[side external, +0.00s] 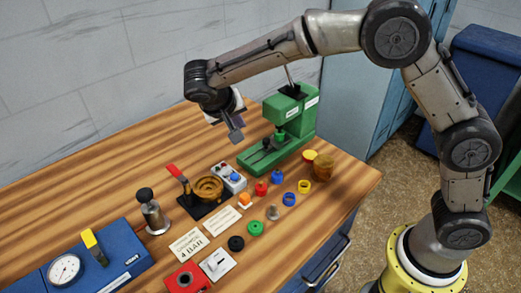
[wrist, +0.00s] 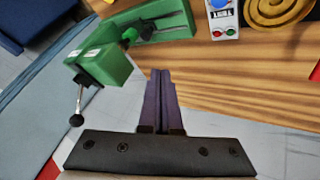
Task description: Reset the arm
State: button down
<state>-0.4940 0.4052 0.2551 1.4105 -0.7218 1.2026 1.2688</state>
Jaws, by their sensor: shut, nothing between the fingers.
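My gripper (side external: 236,134) hangs above the wooden workbench (side external: 110,95), behind the button box and to the left of the green press. It is shut and empty, with its fingers pointing down and clear of the bench. In the wrist view the closed fingers (wrist: 161,95) lie together in the middle, with bare wood, the bench edge and the floor beyond them. My arm reaches over from the right side of the picture.
A green press (side external: 292,117) stands near my gripper. A button box (side external: 228,178), a brown round dish (side external: 208,188), a red-handled lever (side external: 175,172) and several small coloured parts lie in front. A blue gauge unit (side external: 100,262) is front left. The bench's back left is bare.

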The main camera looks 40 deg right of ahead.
jog(key=s+d+r+m+y, duration=0.1)
jog(key=s+d+r+m, duration=0.1)
jog(key=s+d+r, duration=0.6)
jog(key=s+d+r+y, duration=0.2)
jog(key=s+d+r, duration=0.4)
jog(key=s, duration=0.2)
jog(key=s+a+f+n+t+y, duration=0.1)
jog(key=s+f+n+y, duration=0.1)
jog(key=s, duration=0.6)
jog(key=s+a+f+n+t+y, duration=0.1)
jog(key=s+a+f+n, duration=0.1)
jog(key=s+f+n, duration=0.3)
jog(key=s+f, duration=0.1)
jog(key=s, duration=0.1)
jog(key=shift+s+a+y, duration=0.25)
jog(key=shift+s+y, duration=0.1)
jog(key=shift+y, duration=0.05)
